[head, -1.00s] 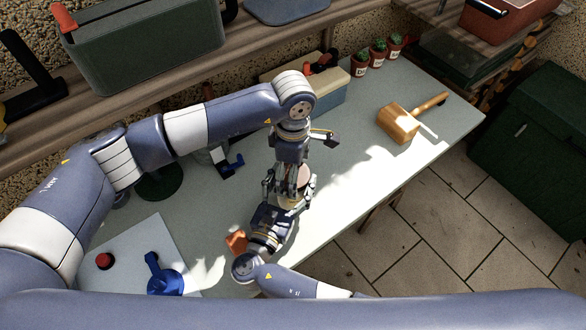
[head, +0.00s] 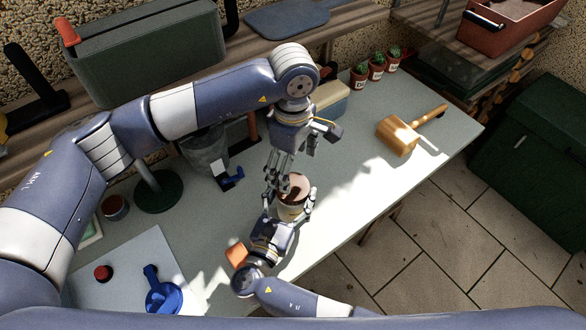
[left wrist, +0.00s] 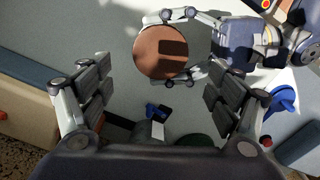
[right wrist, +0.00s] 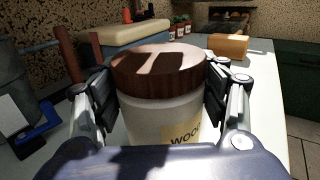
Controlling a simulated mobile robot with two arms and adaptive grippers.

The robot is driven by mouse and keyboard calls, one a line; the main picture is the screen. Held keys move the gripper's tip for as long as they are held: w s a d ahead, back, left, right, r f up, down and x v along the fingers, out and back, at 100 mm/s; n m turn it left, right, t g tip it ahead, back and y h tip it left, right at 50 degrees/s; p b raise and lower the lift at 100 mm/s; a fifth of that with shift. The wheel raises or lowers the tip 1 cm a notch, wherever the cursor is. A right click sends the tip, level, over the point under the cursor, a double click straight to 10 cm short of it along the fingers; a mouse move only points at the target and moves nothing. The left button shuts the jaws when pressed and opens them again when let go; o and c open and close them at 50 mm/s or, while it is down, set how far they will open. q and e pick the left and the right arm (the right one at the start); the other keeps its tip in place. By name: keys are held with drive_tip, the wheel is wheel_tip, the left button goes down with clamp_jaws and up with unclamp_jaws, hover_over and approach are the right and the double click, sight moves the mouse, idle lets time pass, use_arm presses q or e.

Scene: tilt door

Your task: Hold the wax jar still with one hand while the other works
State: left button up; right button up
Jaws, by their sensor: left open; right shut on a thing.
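The wax jar (head: 293,211) stands upright on the pale bench, with a brown lid (head: 297,186) on top. In the right wrist view the jar (right wrist: 150,122) is whitish, with a tan label reading "WOO…", the rest hidden, and the lid (right wrist: 160,75) sits on it. My right gripper (head: 290,205) is shut on the jar's sides, a finger on each side below the lid. My left gripper (head: 280,180) is open and empty, above and a little left of the jar. In the left wrist view the round lid (left wrist: 160,52) shows beyond the open fingers, off-centre towards the top.
A wooden mallet (head: 397,136) lies to the right on the bench. Several potted cacti (head: 376,68) and a cream-topped box (head: 330,100) stand behind. A grey bucket (head: 205,150) and a blue-handled tool (head: 230,178) are left of the jar. The bench's front edge is close by.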

sight(293, 186)
use_arm(q)
drive_tip(key=shift+f, duration=3.85)
drive_tip(key=c, duration=1.1)
drive_tip(key=shift+n, duration=1.6)
drive_tip(key=o, duration=1.2)
